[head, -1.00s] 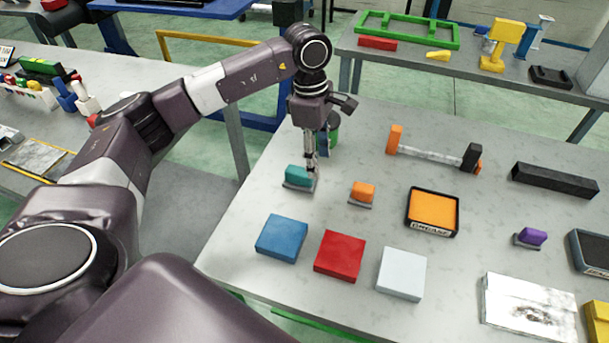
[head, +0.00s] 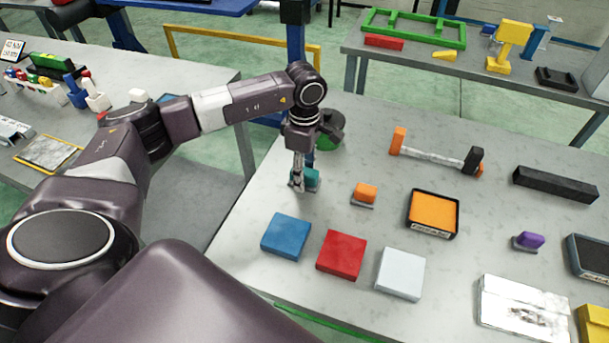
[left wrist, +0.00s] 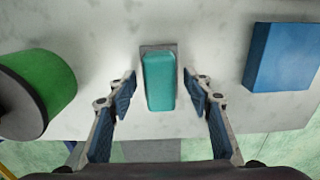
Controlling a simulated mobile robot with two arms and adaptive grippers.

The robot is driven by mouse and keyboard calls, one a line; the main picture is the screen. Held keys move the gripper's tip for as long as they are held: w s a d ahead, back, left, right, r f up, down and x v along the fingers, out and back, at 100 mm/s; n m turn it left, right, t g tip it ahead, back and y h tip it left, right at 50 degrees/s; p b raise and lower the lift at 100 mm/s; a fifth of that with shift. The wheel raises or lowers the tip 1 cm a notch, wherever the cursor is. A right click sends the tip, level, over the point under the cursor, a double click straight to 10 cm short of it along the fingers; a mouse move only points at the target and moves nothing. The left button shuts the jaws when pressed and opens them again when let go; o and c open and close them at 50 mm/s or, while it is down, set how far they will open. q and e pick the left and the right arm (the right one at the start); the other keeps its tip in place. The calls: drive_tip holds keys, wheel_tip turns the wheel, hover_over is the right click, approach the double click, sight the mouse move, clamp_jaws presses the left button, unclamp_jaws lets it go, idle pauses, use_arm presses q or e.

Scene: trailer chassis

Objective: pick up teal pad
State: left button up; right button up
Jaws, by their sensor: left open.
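The teal pad (left wrist: 159,82) is a small rounded block on a thin grey base. It lies near the left edge of the grey table; in the head view the teal pad (head: 312,179) is partly hidden behind my left gripper (head: 303,180). In the left wrist view my left gripper (left wrist: 160,85) is open, with one blue-padded finger on each side of the pad. A gap shows between each finger and the pad. My right gripper is not in view.
An orange pad (head: 366,193) sits right of the teal one. Blue (head: 286,236), red (head: 341,254) and white (head: 400,273) blocks lie nearer. A green and black cylinder (left wrist: 36,92) stands close to the gripper. An orange grease tray (head: 432,213) lies farther right.

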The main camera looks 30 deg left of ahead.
sight(305, 170)
use_arm(q)
drive_tip(key=shift+c, duration=0.4)
clamp_jaws()
drive_tip(key=shift+r, duration=0.1)
drive_tip(key=shift+r, duration=0.4)
wheel_tip(305, 170, up, 19)
drive_tip(key=b, duration=0.2)
drive_tip(key=shift+b, duration=0.4)
